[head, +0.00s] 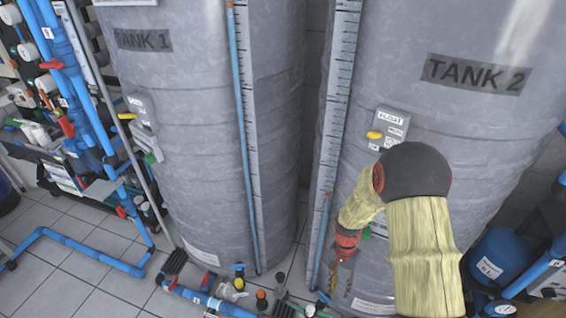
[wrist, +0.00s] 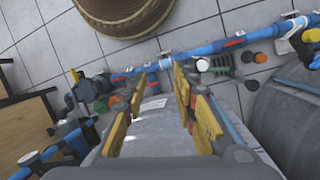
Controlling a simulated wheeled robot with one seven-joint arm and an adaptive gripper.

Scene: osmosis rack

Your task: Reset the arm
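My arm reaches down in front of TANK 2 (head: 470,130) in the head view, with its yellowish sleeve and dark joint covering part of the tank. My gripper (head: 342,278) hangs low by the tank's lower left side, small in this view. In the wrist view my gripper (wrist: 160,80) shows two yellow-padded finger pairs spread well apart. Nothing is held between them. A grey curved surface with a white label (wrist: 153,104) shows behind the gap. I cannot tell whether the fingers touch it.
TANK 1 (head: 190,140) stands to the left. Blue pipes (head: 90,255) and valves run along the floor by the tanks. A blue container (head: 498,260) stands at the right. A round brown woven object (wrist: 122,12) lies at the top of the wrist view. Tiled floor is open at left.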

